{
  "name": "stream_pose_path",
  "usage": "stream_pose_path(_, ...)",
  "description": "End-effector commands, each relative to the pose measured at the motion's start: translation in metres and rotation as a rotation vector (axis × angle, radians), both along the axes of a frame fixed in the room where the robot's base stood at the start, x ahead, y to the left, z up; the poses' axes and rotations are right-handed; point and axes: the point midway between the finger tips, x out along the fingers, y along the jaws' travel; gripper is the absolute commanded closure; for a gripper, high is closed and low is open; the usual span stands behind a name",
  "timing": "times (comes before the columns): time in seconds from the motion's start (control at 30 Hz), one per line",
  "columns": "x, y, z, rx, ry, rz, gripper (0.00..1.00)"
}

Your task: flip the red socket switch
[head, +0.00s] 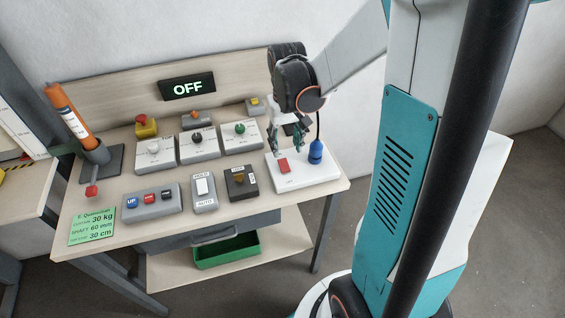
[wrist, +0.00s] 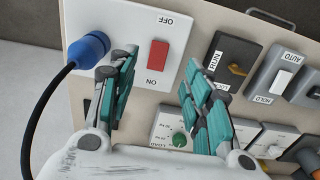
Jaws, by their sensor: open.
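The red socket switch (head: 284,165) sits on a white socket plate (head: 318,177) at the right end of the workbench. In the wrist view the red switch (wrist: 158,53) stands between the printed words OFF and ON on the white plate (wrist: 183,22). A blue plug (head: 316,152) with a black cable is in the socket beside the switch; it also shows in the wrist view (wrist: 88,50). My gripper (head: 286,146) is above the plate, near the switch. In the wrist view its teal fingers (wrist: 160,85) are apart and empty, with the switch visible beyond the gap.
A dark rotary switch box (head: 241,183) and a HOLD/AUTO rocker (head: 203,190) stand left of the plate. Several knob boxes (head: 240,136) are behind. A display (head: 188,87) reads OFF. A green bin (head: 228,250) sits on the lower shelf.

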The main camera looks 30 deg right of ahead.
Motion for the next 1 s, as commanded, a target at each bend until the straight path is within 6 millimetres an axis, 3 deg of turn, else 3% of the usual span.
stream_pose_path(0.03, 0.0, 0.0, -0.014, 0.0, 0.0, 0.0, 0.55)
stream_pose_path(0.2, 0.0, 0.0, -0.048, 0.0, -0.001, 0.001, 0.55)
stream_pose_path(0.43, 0.0, 0.0, -0.082, 0.0, -0.001, 0.001, 0.55)
stream_pose_path(0.63, 0.0, 0.0, -0.094, 0.0, -0.001, 0.001, 0.55)
stream_pose_path(0.93, 0.0, 0.0, -0.095, 0.0, -0.001, 0.001, 0.55)
stream_pose_path(1.0, 0.0, 0.0, -0.094, 0.0, -0.001, 0.001, 0.71)
